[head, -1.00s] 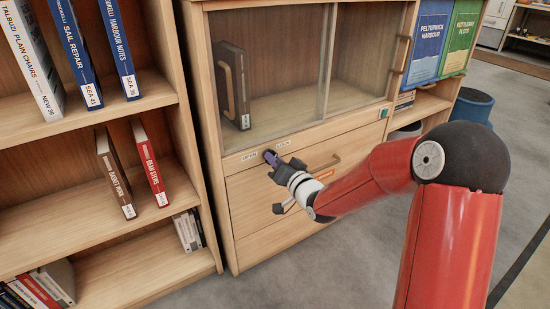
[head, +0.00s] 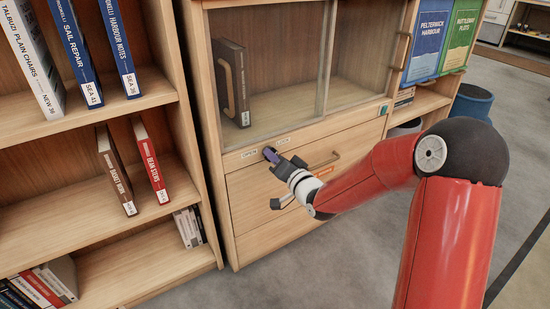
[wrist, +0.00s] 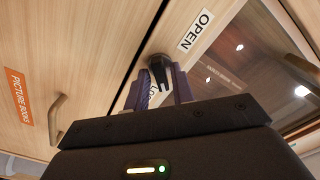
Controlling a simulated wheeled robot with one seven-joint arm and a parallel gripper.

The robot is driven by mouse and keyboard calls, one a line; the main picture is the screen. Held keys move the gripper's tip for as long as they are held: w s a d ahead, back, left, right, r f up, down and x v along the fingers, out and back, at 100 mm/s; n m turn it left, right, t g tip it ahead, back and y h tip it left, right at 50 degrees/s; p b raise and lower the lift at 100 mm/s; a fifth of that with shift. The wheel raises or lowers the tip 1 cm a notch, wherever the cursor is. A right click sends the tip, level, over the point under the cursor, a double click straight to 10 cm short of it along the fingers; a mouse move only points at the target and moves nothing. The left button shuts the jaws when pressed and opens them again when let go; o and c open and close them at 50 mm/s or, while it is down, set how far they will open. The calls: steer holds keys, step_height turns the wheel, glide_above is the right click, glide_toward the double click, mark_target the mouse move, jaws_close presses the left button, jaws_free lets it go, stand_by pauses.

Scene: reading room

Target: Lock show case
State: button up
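The show case (head: 229,170) is a wooden cabinet with glass doors (head: 285,75), which look closed. Its dark lock knob (wrist: 158,66) sits on the wooden strip below the glass. An OPEN label (head: 250,154) is left of the knob in the head view, and a LOCK label (head: 283,141) is right of it. My gripper (head: 271,155) is at the knob. In the wrist view its purple fingers (wrist: 162,84) stand on either side of the knob, and the LOCK label is mostly hidden behind them. I cannot tell whether they press on it.
Drawers with handles (head: 325,161) lie below the lock, close under my arm. A dark book (head: 232,85) stands behind the glass. A bookshelf (head: 100,205) stands close on the left. A blue bin (head: 472,102) stands at the right, with open grey floor nearer.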

steer(key=shift+o, duration=0.7)
steer(key=v, duration=0.7)
steer(key=shift+s+d+p, duration=0.25)
steer(key=shift+s+p, duration=0.05)
